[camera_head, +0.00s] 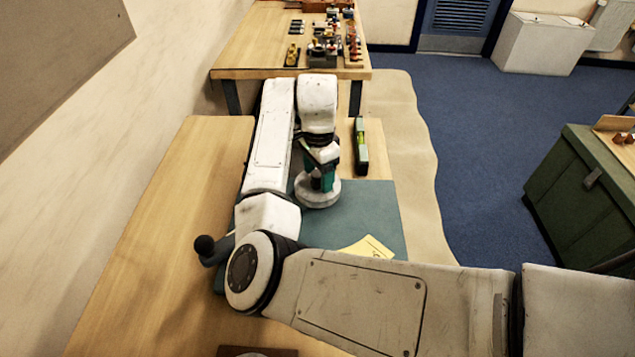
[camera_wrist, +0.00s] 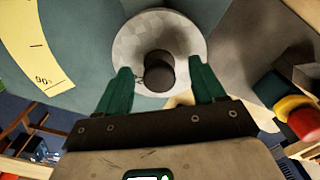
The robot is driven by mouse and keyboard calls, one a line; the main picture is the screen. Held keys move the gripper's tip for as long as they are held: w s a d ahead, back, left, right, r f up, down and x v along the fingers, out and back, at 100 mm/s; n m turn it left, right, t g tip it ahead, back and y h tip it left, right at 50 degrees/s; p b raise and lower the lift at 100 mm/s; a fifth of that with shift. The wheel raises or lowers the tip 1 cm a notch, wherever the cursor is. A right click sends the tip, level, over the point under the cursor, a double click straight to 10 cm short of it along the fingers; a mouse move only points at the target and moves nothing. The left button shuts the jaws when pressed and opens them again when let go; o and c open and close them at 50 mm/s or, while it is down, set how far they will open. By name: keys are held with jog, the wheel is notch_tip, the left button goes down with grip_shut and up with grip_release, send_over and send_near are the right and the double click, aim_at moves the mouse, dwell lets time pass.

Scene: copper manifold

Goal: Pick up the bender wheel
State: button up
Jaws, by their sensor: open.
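The bender wheel is a pale grey round disc (camera_head: 318,199) lying on the teal mat (camera_head: 370,208) in the head view. In the wrist view the wheel (camera_wrist: 128,45) shows a dark round hub (camera_wrist: 160,72) standing up from its middle. My gripper (camera_head: 322,184) points down over the wheel. In the wrist view its two green fingers (camera_wrist: 161,76) are apart, one on each side of the hub, with a gap visible on both sides. I cannot tell how far down beside the hub the fingertips reach. My arm hides part of the mat.
A yellow note (camera_head: 367,247) lies on the mat's front right. A green level (camera_head: 361,146) lies behind it at the right edge of the wooden table (camera_head: 165,220). A black knob (camera_head: 205,245) shows left of my arm. A farther table (camera_head: 250,40) holds several fittings.

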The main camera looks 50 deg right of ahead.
jog(key=shift+f, duration=0.4)
jog(key=shift+c, duration=0.2)
jog(key=shift+r, duration=0.1)
grip_shut()
